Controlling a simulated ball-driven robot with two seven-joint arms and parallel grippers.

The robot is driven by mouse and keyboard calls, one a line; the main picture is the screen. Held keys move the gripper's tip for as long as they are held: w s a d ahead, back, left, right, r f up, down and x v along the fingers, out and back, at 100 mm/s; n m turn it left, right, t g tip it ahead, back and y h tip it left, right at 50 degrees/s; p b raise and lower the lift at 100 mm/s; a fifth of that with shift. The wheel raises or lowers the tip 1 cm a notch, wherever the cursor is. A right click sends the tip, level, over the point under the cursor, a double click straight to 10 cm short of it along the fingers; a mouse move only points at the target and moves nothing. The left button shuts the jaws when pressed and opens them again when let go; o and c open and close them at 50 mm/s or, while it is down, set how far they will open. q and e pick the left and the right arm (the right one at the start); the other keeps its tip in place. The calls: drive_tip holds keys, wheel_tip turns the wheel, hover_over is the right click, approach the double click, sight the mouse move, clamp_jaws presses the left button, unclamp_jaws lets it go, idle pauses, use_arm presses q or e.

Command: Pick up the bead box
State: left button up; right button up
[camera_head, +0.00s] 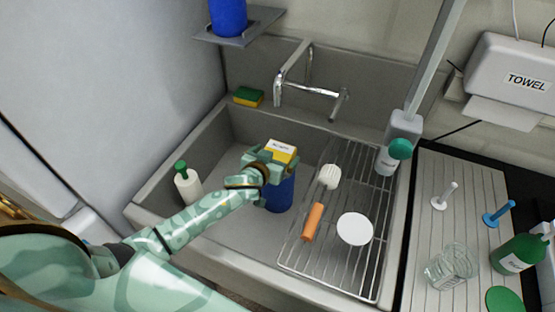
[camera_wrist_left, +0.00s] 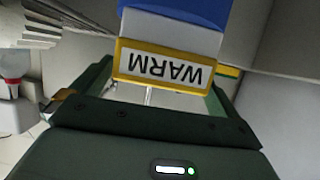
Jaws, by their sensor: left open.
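A yellow box with a white lettered face (camera_head: 281,151) sits on top of a blue body (camera_head: 280,194) in the sink. I take this yellow box to be the bead box. My left gripper (camera_head: 268,168) is at the box, its green jaws around or beside it and partly hiding it. In the left wrist view, a yellow-edged white face (camera_wrist_left: 160,66) reads "WARM" upside down, with blue (camera_wrist_left: 175,15) above it in the picture. It lies between the open jaws of the gripper (camera_wrist_left: 155,100); contact cannot be told. My right gripper is not in view.
The grey sink (camera_head: 165,185) surrounds the box. A white bottle (camera_head: 188,184) stands left. The faucet (camera_head: 310,90) and a sponge (camera_head: 248,97) are behind.

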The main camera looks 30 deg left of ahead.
use_arm(q)
drive_tip(key=shift+x, duration=1.1)
drive_tip(key=shift+s, duration=0.15)
drive_tip(key=shift+c, duration=1.2)
drive_tip(key=c, duration=0.8)
drive_tip(key=shift+c, duration=0.2)
